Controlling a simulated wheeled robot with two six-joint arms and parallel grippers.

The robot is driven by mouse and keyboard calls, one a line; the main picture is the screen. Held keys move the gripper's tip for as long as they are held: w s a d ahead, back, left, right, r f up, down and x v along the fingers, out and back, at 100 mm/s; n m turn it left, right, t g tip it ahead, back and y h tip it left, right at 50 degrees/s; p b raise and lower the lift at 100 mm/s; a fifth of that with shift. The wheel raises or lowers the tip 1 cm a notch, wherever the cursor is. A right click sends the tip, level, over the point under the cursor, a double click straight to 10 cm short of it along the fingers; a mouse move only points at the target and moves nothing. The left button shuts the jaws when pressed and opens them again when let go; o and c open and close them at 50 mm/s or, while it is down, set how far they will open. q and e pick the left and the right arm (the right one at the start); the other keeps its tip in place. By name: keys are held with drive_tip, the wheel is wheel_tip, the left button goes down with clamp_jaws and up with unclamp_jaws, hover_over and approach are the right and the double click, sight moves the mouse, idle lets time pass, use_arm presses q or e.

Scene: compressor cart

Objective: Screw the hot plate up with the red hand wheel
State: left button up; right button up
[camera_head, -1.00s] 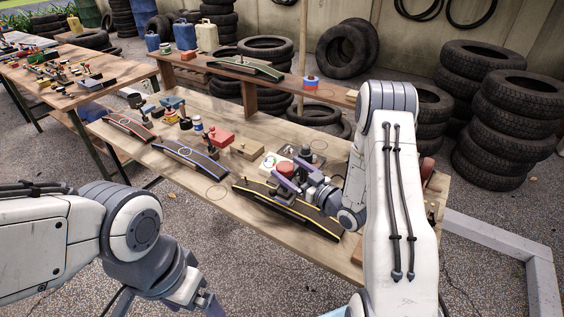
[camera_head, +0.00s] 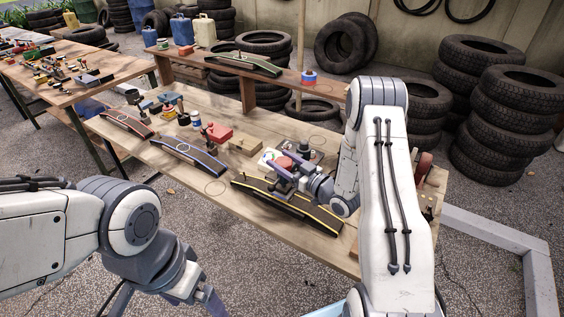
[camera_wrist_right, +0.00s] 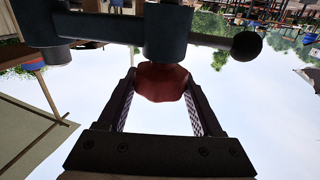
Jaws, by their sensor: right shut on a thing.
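The red hand wheel (camera_head: 285,162) stands over the near right part of the workbench, by the black tyre piece with yellow stripes (camera_head: 318,217). My right gripper (camera_head: 284,168) is shut on it. In the right wrist view the red wheel (camera_wrist_right: 163,84) sits between the two fingertips, against a blue-grey clamp body (camera_wrist_right: 168,32) with a crossbar ending in a black ball (camera_wrist_right: 247,46). I cannot make out the hot plate clearly; the gripper and clamp cover that spot. My left gripper (camera_head: 212,303) is low at the bottom edge, partly cut off, away from the bench.
A red block (camera_head: 217,133), a wooden block (camera_head: 245,146) and blue-striped (camera_head: 190,154) and red-striped (camera_head: 127,123) tyre pieces lie left on the workbench (camera_head: 245,168). A raised shelf (camera_head: 200,69) runs behind. Tyre stacks (camera_head: 500,100) stand at the right.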

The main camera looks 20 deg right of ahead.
drive_tip(key=shift+f+n+g+y+b, duration=0.1)
drive_tip(key=shift+n+g+y+b, duration=0.6)
drive_tip(key=shift+y, duration=0.4)
drive_tip(key=shift+n+g+y, duration=0.5)
drive_tip(key=shift+n+y, duration=0.2)
drive_tip(key=shift+y, duration=0.1)
drive_tip(key=o, duration=1.4)
drive_tip(key=shift+c, duration=0.2)
drive_tip(key=b+v, duration=0.2)
drive_tip(key=v, duration=0.8)
drive_tip(key=shift+s+b, duration=0.25)
drive_tip(key=shift+b, duration=0.05)
